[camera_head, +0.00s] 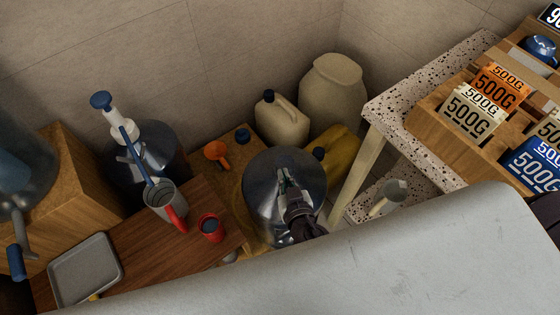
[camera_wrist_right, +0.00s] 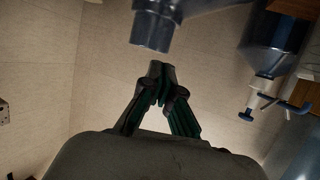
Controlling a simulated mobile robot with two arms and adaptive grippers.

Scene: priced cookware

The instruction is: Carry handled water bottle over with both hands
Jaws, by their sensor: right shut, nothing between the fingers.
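A large clear grey-blue bottle (camera_head: 263,182), which looks like the handled water bottle, stands among jugs in the middle of the head view, seen from above. My right gripper (camera_head: 284,178) overlaps it and hides its middle. In the right wrist view, a bottle's neck (camera_wrist_right: 152,30) and part of its body show at the top. My right gripper (camera_wrist_right: 158,72) is shut and empty just below the mouth of that neck, and I see a small gap between them. I cannot make out a handle. My left gripper is not in view.
A pump-topped bottle (camera_head: 147,175) and a wooden bench (camera_head: 175,235) with a grey pitcher (camera_head: 160,200) and red cup (camera_head: 211,227) lie left. Beige jugs (camera_head: 332,92) stand behind. A speckled counter (camera_head: 425,85) with price signs is at right.

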